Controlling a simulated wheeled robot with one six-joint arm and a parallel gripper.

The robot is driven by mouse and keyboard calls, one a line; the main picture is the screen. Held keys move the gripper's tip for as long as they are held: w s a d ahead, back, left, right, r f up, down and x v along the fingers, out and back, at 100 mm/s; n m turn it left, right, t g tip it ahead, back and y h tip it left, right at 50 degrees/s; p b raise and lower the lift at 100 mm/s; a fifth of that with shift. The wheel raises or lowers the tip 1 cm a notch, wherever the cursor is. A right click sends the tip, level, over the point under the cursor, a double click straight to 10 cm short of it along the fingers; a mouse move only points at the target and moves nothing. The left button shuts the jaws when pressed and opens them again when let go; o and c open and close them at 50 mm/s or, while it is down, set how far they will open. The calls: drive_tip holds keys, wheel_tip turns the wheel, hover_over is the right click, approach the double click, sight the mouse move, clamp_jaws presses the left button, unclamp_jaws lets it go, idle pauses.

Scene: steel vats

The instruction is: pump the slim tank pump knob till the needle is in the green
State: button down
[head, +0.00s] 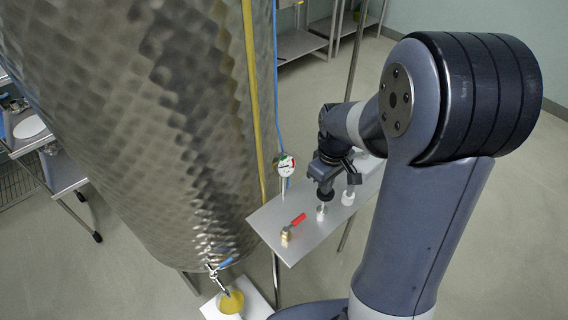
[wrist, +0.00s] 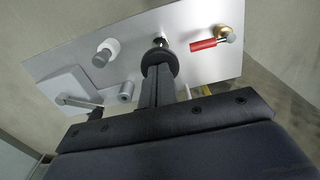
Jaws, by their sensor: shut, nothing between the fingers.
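The pump knob (head: 325,195) is black and round, on a short bright stem in a metal panel (head: 270,235) beside the large dimpled steel tank (head: 130,90). In the wrist view the knob (wrist: 160,60) sits right at the tips of my fingers. My gripper (head: 325,182) is shut and empty over the knob, its fingers pointing down at it; in the wrist view, the gripper (wrist: 158,78) appears to meet the knob's top, but I cannot tell whether it touches. A round white gauge (head: 285,166) with red and green marks stands at the panel's back edge. Its needle is too small to read.
A red-handled brass valve (head: 292,226) stands left of the knob, and a white-collared fitting (head: 348,197) stands right of it. A blue-handled tap (head: 219,268) is low on the tank, above a yellow thing (head: 231,301). Yellow and blue hoses run up the tank.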

sight(323, 206)
drive_tip(key=shift+f, duration=0.1)
idle(0.5)
idle(1.5)
idle(0.6)
wheel_tip(323, 206, down, 6)
drive_tip(key=b, duration=0.4)
drive_tip(key=shift+b, duration=0.35)
wheel_tip(323, 206, up, 6)
drive_tip(key=p, duration=0.5)
idle(1.6)
idle(0.6)
